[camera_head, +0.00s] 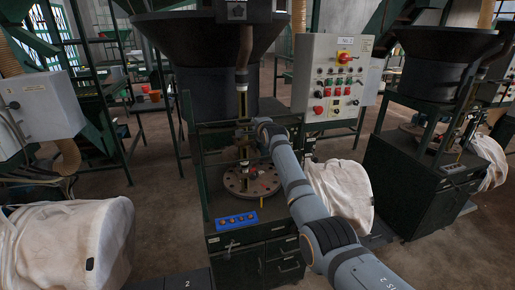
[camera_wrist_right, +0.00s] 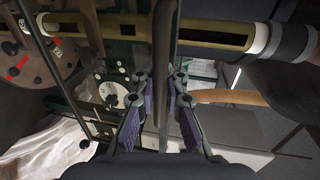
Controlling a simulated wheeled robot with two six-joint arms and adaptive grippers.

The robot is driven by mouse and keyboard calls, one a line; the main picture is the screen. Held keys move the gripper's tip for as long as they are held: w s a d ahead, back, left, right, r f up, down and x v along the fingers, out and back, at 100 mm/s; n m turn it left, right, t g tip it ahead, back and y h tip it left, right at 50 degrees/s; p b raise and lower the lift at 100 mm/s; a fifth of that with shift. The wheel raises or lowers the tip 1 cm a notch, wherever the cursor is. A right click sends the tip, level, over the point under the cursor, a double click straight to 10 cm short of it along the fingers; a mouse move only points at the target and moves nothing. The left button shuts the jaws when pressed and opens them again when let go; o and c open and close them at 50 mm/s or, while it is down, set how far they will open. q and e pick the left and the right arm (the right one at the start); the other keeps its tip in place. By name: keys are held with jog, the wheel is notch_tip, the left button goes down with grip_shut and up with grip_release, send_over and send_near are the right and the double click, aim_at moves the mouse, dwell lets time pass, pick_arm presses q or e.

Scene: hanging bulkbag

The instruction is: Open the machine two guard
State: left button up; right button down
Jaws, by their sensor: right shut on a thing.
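Machine two stands in the middle of the head view, with a round turntable (camera_head: 250,182) on a dark cabinet (camera_head: 235,262). A dark green guard frame (camera_head: 203,165) stands around the turntable. My right arm reaches in from the lower right, and its gripper end is at the front of this frame, with the fingers hard to make out. In the right wrist view, my right gripper (camera_wrist_right: 162,85) is shut on a thin upright bar (camera_wrist_right: 161,45), which appears to be part of the guard. My left gripper is in neither view.
A control panel (camera_head: 332,75) with red and green buttons stands right of machine two. White bulk bags sit at the lower left (camera_head: 70,245) and beside the cabinet (camera_head: 342,190). A similar machine (camera_head: 425,175) stands at the right. Open floor (camera_head: 150,215) shows on the left.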

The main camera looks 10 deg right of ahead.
notch_tip(320, 180, up, 8)
jog(key=p, duration=0.3)
jog(key=shift+f, duration=0.15)
jog(key=shift+r+p, duration=0.3)
jog(key=shift+r, duration=0.4)
jog(key=c, duration=1.8)
grip_release()
jog(key=o, duration=0.4)
jog(key=shift+s+r, duration=0.2)
jog(key=shift+s, duration=0.15)
jog(key=shift+w+f, duration=0.1)
jog(key=shift+f, duration=0.05)
